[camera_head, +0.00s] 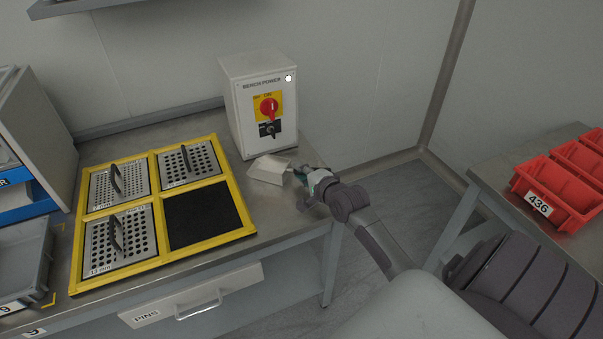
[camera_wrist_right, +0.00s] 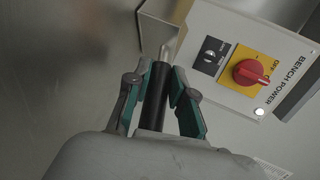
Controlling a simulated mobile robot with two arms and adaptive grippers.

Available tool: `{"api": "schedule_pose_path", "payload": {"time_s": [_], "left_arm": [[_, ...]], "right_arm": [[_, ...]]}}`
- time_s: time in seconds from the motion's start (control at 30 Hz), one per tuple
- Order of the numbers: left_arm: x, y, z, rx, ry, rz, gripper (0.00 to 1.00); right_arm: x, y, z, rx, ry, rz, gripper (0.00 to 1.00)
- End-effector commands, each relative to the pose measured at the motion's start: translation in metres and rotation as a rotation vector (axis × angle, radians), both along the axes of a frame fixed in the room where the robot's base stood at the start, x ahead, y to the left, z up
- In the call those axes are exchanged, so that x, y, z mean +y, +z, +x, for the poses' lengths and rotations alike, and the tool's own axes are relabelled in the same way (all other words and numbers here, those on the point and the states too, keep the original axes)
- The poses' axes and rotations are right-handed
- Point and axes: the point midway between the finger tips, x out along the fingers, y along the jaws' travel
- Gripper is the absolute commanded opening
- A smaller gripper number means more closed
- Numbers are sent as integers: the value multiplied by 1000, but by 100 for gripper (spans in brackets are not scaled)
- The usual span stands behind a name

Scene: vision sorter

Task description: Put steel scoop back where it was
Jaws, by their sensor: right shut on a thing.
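The steel scoop (camera_head: 269,168) has a pale, flat-looking pan at the right end of the bench, just in front of the bench power box. My right gripper (camera_head: 305,177) is shut on the scoop's handle at the bench's right edge. In the right wrist view the dark handle (camera_wrist_right: 155,95) lies between the green-padded fingers of the gripper (camera_wrist_right: 163,97). The scoop's pan is mostly out of clear sight there. I cannot tell whether the pan touches the bench. My left gripper is not in view.
The bench power box (camera_head: 259,103) stands close behind the scoop; it also shows in the right wrist view (camera_wrist_right: 235,45). A yellow frame (camera_head: 208,235) holds perforated plates and a black square. Red bins (camera_head: 560,195) stand on another table at right. A drawer (camera_head: 195,298) is below.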

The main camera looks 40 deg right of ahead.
Motion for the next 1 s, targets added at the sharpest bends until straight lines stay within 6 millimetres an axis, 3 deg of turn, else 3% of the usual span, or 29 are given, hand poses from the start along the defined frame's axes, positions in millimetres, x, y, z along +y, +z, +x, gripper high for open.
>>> {"api": "schedule_pose_path", "payload": {"time_s": [0.17,0.2,0.37,0.7,0.87,1.0], "left_arm": [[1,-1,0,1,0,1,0],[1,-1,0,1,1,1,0],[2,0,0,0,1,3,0],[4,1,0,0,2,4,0],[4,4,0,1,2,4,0],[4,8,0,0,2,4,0]], "right_arm": [[0,-2,0,-1,0,1,0],[0,-3,0,1,0,1,24],[0,-2,0,1,0,0,48],[0,2,0,-1,0,-1,48],[2,8,-22,2,0,1,48],[6,17,-52,2,0,1,48]]}}
